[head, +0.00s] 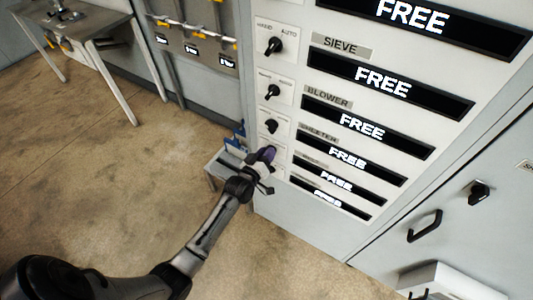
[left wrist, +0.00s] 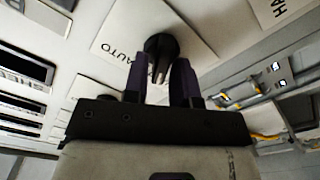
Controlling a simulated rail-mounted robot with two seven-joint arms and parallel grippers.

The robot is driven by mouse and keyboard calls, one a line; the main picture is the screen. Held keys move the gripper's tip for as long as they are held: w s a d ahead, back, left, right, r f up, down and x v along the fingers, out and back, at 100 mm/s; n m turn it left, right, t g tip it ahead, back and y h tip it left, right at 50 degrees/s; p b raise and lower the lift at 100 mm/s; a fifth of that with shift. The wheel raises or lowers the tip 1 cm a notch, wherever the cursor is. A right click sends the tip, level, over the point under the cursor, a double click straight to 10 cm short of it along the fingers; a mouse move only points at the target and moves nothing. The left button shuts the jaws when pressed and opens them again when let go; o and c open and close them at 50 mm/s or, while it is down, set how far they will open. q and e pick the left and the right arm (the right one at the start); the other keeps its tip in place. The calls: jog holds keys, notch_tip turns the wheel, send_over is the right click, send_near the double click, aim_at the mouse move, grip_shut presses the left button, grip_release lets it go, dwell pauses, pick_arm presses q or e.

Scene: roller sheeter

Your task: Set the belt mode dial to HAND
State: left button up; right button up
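The white control panel (head: 300,75) carries a column of black dials on small plates, beside labels such as SIEVE, BLOWER and SHEETER. The lower labels are too small to read surely. My left gripper (head: 268,156) is at the lower dials and hides the one in front of it. In the left wrist view, the purple fingers (left wrist: 161,78) stand on either side of a black dial knob (left wrist: 160,45), apart, with a narrow light gap showing. AUTO is readable left of this knob; its HAND mark is not visible. I cannot tell the knob's exact setting. My right gripper is not in view.
Black FREE displays (head: 385,85) fill the panel right of the dials. A grey cabinet door with a black handle (head: 425,226) is at the lower right. A small stand (head: 217,166) with blue parts is beside my left gripper. A metal table (head: 95,35) is at the back left.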

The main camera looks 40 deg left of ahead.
pick_arm(q)
jog(key=shift+o, duration=1.2)
jog(key=shift+s, duration=0.1)
jog(key=s+d+p, duration=0.1)
jog(key=s+d, duration=0.1)
jog(key=s, duration=1.1)
jog(key=shift+s+p, duration=0.25)
jog(key=shift+p, duration=0.1)
jog(key=shift+d, duration=0.1)
